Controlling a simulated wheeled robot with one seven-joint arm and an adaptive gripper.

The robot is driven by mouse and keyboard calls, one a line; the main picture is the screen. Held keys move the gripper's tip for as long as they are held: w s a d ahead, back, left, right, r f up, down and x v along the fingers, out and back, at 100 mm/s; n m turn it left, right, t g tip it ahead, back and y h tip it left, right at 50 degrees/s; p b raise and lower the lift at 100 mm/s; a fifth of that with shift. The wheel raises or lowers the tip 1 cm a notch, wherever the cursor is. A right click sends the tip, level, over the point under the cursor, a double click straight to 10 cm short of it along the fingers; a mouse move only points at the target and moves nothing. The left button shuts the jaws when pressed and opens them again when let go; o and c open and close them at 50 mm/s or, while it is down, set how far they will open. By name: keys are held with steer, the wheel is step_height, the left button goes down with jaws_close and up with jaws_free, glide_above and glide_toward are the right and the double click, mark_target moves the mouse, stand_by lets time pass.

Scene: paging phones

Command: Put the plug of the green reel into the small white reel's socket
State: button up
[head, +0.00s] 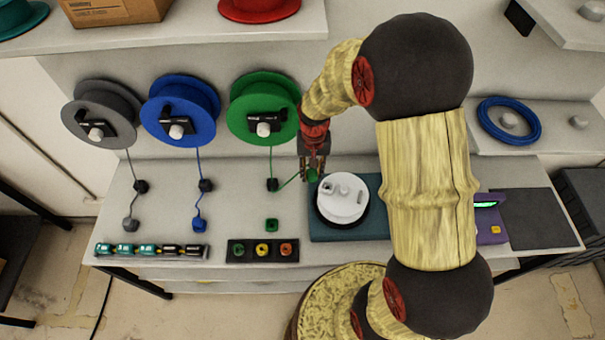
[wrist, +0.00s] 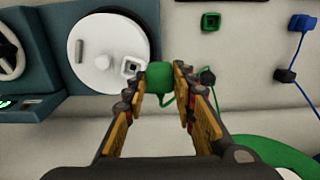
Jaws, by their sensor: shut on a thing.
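The green reel (head: 245,92) hangs on the back wall. Its cable runs down through a black guide (head: 272,184) and over to the green plug (head: 312,175). My gripper (head: 314,166) is shut on this plug, which also shows between the fingertips in the wrist view (wrist: 160,74). The small white reel (head: 344,204) lies flat on a dark teal base, just right of the plug. Its square white socket (wrist: 131,67) faces the wrist camera and sits close beside the plug. The plug appears outside the socket; the height between them is hard to tell.
A green square socket (head: 272,224) lies on the table, left of the base (head: 377,222). Grey (head: 88,95) and blue (head: 160,130) reels hang to the left, with cables and plugs below. A black block (head: 234,254) with coloured sockets sits at the front edge.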

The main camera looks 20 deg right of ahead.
steer(key=d, duration=0.6)
stand_by(0.3)
steer(key=d, duration=0.7)
steer(key=shift+s+d, duration=0.15)
steer(key=shift+d, duration=0.1)
steer(key=shift+a, duration=0.1)
steer(key=a, duration=0.7)
steer(key=shift+f, duration=0.3)
stand_by(0.6)
steer(key=shift+f, duration=0.1)
steer(key=shift+f+b, duration=1.8)
steer(key=shift+f, duration=0.65)
steer(key=shift+f+b, duration=0.75)
steer(key=shift+f, duration=0.55)
